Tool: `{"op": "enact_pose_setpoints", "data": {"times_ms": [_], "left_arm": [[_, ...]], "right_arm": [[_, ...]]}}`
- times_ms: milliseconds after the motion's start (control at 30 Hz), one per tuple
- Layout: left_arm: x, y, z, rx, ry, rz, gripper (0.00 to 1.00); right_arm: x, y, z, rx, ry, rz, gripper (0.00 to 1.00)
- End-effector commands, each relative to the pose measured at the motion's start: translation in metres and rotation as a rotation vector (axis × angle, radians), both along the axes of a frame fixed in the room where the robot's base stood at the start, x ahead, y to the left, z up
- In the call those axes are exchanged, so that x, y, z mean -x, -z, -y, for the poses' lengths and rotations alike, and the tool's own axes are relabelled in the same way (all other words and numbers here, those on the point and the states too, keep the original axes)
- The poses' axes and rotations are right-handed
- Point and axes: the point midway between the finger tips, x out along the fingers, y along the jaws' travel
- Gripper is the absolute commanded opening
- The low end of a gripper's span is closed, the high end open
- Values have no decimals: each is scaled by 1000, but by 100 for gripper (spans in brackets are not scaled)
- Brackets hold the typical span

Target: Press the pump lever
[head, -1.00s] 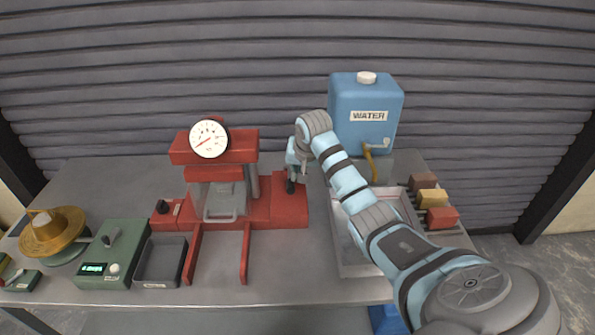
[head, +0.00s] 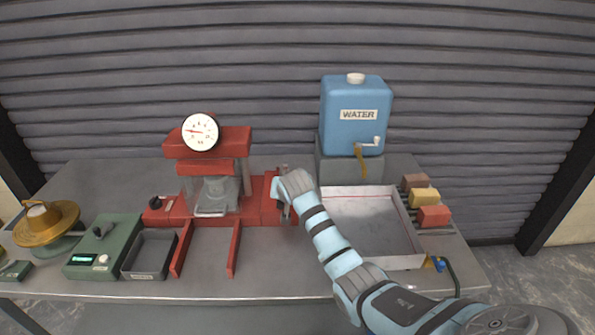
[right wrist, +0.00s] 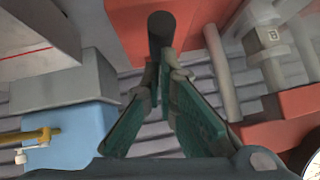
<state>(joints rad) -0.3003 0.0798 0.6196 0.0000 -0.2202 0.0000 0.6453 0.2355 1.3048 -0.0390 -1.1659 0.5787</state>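The red press (head: 262,207) stands on the bench with its round white gauge (head: 200,132) on top; the needle points left. My right gripper (head: 286,212) is low at the press's right end, where its arm and fingers hide most of the pump lever. In the right wrist view the lever's dark round bar (right wrist: 160,34) reaches in between the tips of my teal-padded right gripper (right wrist: 165,76). The fingertips are close together on either side of it and look shut on it. My left gripper is not in view.
A blue water tank (head: 352,96) on a grey block stands behind a shallow grey tray (head: 398,263). Coloured blocks (head: 423,197) lie right of the tray. A green scale (head: 103,246), a dark bin (head: 150,257) and a brass-coloured round device (head: 46,224) stand at left.

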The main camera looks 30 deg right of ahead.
Motion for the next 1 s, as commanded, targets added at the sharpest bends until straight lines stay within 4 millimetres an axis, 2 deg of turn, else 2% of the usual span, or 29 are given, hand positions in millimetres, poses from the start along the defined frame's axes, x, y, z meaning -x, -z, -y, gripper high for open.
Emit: {"op": "enact_pose_setpoints", "data": {"times_ms": [33,133,400,833,1000], "left_arm": [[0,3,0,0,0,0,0],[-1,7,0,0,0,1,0],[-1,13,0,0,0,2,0],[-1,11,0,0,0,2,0],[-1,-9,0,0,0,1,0]], "right_arm": [[3,9,2,10,2,10,0],[6,18,4,36,8,49,0],[8,27,6,68,13,97,0],[8,29,4,68,11,92,0],[9,12,3,68,8,93,0]]}}
